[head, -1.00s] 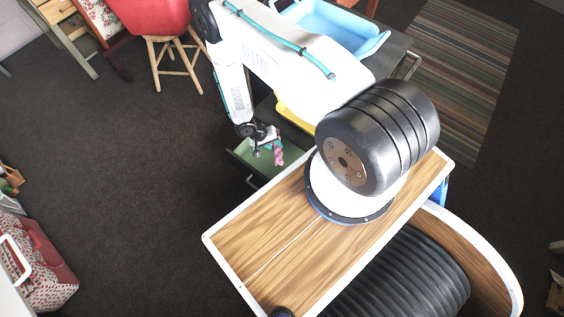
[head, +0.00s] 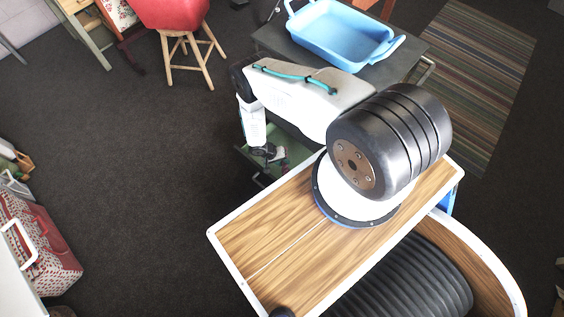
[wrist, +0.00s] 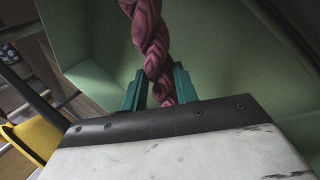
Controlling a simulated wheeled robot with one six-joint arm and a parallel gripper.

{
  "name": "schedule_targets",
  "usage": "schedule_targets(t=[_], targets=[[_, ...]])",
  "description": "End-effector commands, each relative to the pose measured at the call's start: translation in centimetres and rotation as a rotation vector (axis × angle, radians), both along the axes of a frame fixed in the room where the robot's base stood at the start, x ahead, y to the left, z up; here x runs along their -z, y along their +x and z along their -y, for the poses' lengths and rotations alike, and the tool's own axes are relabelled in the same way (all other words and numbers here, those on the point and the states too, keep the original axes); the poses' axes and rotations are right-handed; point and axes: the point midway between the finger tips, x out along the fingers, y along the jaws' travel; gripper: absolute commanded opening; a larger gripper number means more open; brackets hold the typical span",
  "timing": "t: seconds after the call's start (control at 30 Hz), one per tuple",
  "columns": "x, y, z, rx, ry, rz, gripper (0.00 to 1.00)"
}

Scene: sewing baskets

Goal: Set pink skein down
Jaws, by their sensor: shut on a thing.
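The pink skein (wrist: 151,45) is a twisted hank in the wrist view, standing up between the two teal fingers of my gripper (wrist: 157,88). My gripper is shut on its lower part in the picture. Behind it are the pale green walls of a green basket (wrist: 220,50). In the head view my gripper (head: 270,158) is low, at the green basket (head: 297,152) beside my base. The skein cannot be made out in the head view now. Whether it touches the basket floor cannot be told.
A blue basket (head: 345,35) stands on a dark cart top (head: 285,42) above and behind the green one. A yellow thing (wrist: 22,138) shows at lower left in the wrist view. A red chair (head: 170,12) stands farther back, with open dark floor (head: 140,180) at left.

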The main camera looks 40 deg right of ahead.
Motion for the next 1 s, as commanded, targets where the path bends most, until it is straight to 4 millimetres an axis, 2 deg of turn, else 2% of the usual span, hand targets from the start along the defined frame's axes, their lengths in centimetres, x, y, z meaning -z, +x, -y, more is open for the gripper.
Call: schedule_targets(t=[0.73,0.77,0.8,0.83,1.0], targets=[[1.2,0.1,0.0,0.0,-0.001,0.001,0.07],[1.2,0.1,0.0,0.001,0.0,0.0,0.35],[1.2,0.0,0.0,0.001,0.0,0.0,0.46],[1.2,0.0,0.0,0.001,0.0,0.0,0.51],[1.2,0.0,0.0,0.001,0.0,0.0,0.51]])
